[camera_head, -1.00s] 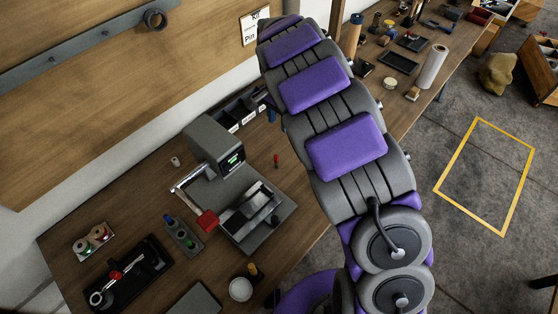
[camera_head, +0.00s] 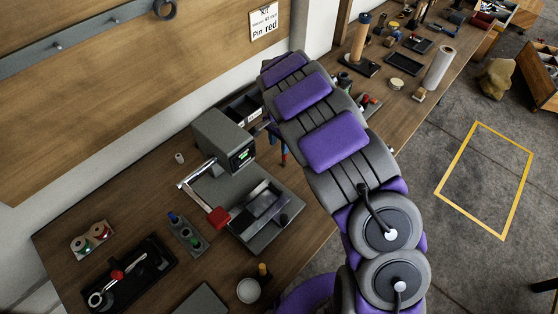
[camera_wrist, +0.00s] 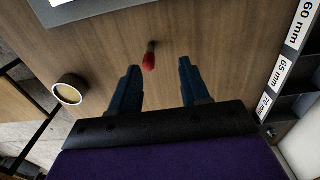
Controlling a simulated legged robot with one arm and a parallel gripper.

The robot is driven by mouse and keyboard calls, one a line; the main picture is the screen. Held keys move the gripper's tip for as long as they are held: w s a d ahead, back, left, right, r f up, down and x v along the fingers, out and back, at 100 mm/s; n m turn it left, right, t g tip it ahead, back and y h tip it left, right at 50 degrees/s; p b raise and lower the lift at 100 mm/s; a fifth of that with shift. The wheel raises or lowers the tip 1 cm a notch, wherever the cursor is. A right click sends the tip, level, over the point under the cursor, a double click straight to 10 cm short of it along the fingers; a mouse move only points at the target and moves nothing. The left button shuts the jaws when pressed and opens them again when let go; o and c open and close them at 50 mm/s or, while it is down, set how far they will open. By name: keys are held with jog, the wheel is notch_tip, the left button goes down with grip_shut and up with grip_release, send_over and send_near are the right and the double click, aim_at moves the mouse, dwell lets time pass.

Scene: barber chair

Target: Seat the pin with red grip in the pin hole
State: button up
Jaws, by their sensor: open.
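The pin with red grip (camera_wrist: 149,60) is on the wooden bench in the wrist view, its red end nearer my gripper and its dark end pointing away. My gripper (camera_wrist: 158,65) is open, its two blue fingers spread, with the pin between the fingertip lines, nearer the left finger and not visibly touched. In the head view a blue finger (camera_head: 285,158) shows beside my arm over the bench; the pin is mostly hidden there. A grey machine with a lit display (camera_head: 228,142) and a grey fixture (camera_head: 262,208) stand left of it. I cannot make out the pin hole.
Bins labelled 60, 65 and 70 mm (camera_wrist: 281,72) stand close at right in the wrist view. A round cup (camera_wrist: 69,92) is at left. A red-handled lever (camera_head: 218,216) projects from the machine. A wall card (camera_head: 264,22) reads "Pin red".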

aim_at(284, 160)
jog(key=d+f, duration=0.1)
jog(key=d+f+b, duration=0.1)
jog(key=d+f, duration=0.1)
jog(key=f, duration=0.1)
jog(key=shift+s+d+f+b, duration=0.1)
jog(key=shift+s+b, duration=0.2)
jog(key=shift+s, duration=0.05)
jog(key=shift+f, duration=0.3)
jog(key=shift+a, duration=1.15)
jog(key=shift+c, duration=0.4)
jog(key=shift+a, duration=0.2)
jog(key=shift+c, duration=1.5)
jog(key=shift+d+r, duration=0.1)
jog(key=shift+d, duration=1)
grip_shut()
